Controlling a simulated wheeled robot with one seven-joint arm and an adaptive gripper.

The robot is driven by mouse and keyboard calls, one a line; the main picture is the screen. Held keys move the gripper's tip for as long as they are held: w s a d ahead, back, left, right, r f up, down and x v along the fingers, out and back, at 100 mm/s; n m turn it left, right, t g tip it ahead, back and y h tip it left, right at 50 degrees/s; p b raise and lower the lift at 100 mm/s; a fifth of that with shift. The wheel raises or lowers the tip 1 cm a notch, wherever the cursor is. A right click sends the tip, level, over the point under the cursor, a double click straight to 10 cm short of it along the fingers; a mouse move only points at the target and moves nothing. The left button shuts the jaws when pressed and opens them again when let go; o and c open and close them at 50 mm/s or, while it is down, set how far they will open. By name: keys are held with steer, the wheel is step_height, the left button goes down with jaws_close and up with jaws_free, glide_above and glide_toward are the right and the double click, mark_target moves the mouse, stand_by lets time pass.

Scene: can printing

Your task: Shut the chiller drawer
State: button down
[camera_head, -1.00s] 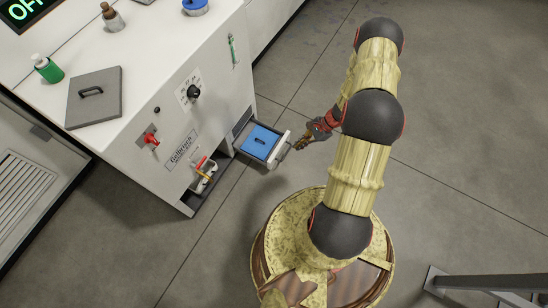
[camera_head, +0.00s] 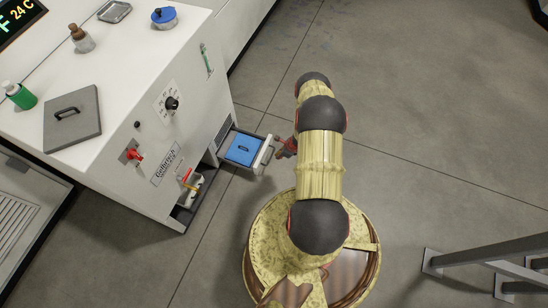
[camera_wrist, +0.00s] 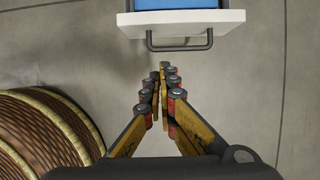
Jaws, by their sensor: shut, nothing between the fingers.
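The chiller drawer (camera_head: 263,155) is pulled out of the lower front of the white machine, with a blue lidded thing (camera_head: 243,148) inside. Its white front panel (camera_wrist: 235,18) and dark bar handle (camera_wrist: 180,48) show at the top of the wrist view. My gripper (camera_head: 281,153) is just outside the drawer front, partly hidden by my arm in the head view. In the wrist view my gripper (camera_wrist: 164,68) has its fingertips together, empty, pointing at the handle with a small gap of floor seen between.
The white machine (camera_head: 140,95) carries a red switch (camera_head: 133,155), a black knob (camera_head: 171,103) and a grey lid (camera_head: 72,118) on top. An open compartment (camera_head: 190,188) with small items lies left of the drawer. A metal frame (camera_head: 490,255) stands at lower right. Floor right of my arm is clear.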

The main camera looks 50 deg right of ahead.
steer(key=shift+w+a+f+b, duration=0.45)
steer(key=shift+w+f+b, duration=0.5)
steer(key=shift+f, duration=0.35)
steer(key=shift+w+a+f+b, duration=0.45)
steer(key=shift+w+f+b, duration=0.25)
steer(key=shift+w+f, duration=0.55)
steer(key=shift+w+a+f+b, duration=0.45)
steer(key=shift+w+f+b, duration=0.5)
steer(key=shift+f, duration=0.35)
steer(key=shift+w+a, duration=0.1)
